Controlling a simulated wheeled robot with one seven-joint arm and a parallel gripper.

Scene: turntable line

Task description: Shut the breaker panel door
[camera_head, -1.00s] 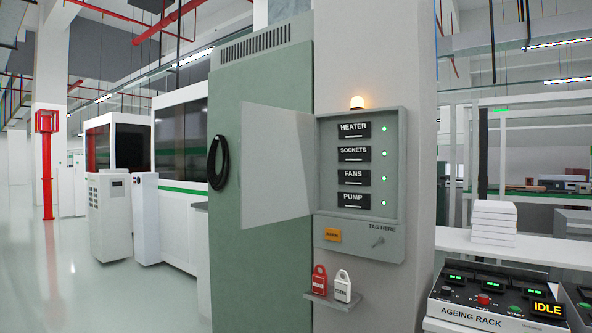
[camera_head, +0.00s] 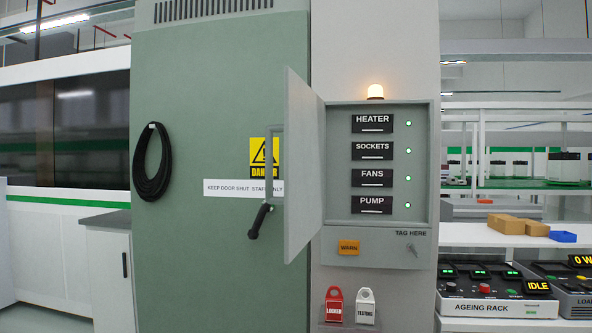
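The breaker panel (camera_head: 421,150) is a grey box on a pale column. It has breakers labelled HEATER, SOCKETS, FANS and PUMP, each with a green light beside it. Its grey door (camera_head: 304,160) is hinged on the panel's left side and stands open, swung out toward me and seen nearly edge-on. A bar handle (camera_head: 269,165) shows at the door's outer edge, in front of the green cabinet. My gripper is not in view.
A green cabinet (camera_head: 205,110) stands left of the panel, with a black cable coil and a black lever handle (camera_head: 259,221). A lit lamp (camera_head: 375,91) tops the panel. Red and white tags (camera_head: 334,305) hang below. The AGEING RACK console (camera_head: 497,289) is at lower right.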

